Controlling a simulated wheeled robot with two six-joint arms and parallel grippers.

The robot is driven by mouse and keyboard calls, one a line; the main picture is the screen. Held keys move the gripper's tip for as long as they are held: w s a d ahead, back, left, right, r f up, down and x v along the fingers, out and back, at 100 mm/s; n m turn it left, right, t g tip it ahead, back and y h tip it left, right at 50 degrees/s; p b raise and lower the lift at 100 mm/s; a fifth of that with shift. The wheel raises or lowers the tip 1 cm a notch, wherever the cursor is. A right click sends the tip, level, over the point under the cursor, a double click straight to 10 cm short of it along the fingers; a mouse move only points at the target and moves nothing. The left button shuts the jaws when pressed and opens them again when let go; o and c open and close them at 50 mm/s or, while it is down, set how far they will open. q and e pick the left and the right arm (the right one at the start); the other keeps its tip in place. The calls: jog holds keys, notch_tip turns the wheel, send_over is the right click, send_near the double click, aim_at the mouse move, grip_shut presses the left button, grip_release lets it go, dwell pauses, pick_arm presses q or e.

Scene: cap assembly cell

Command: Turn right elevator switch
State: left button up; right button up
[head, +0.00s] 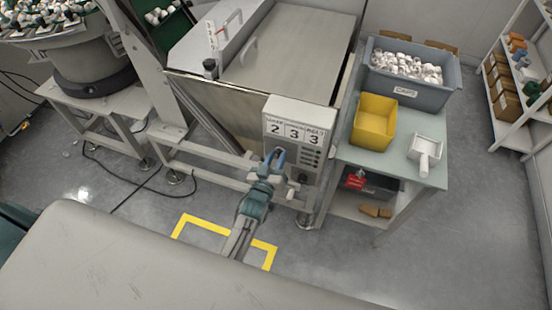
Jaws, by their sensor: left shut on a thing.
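The control box (298,135) is a light grey panel on the front of the metal hopper machine. It has number displays reading 2, 3, 3 and a column of small dark buttons or labels below them. My left gripper (276,156), with blue fingers, reaches up to the lower left part of this panel. It is shut on a small switch there, which the fingers hide, so I cannot tell its angle. Another small round knob (302,177) shows low on the panel, right of the gripper. My right gripper is not in view.
A green-topped table (390,165) right of the panel holds a yellow bin (374,121), a grey crate (440,86) of white caps and a white scoop (424,149). A bowl feeder (90,60) stands at the left. Yellow floor tape (200,222) lies under my arm.

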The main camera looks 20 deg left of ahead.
pick_arm(q)
jog(key=m+b, duration=0.2)
jog(key=m, duration=0.4)
jog(key=shift+d+m, duration=0.1)
jog(key=shift+m, duration=0.2)
jog(key=m+b, duration=0.1)
jog(key=m, duration=0.2)
jog(key=shift+d+m+b, duration=0.1)
jog(key=shift+m+b, duration=0.55)
jog(key=shift+m, duration=0.95)
jog(key=o, duration=1)
jog(key=s, duration=1.1)
jog(key=shift+f, duration=0.1)
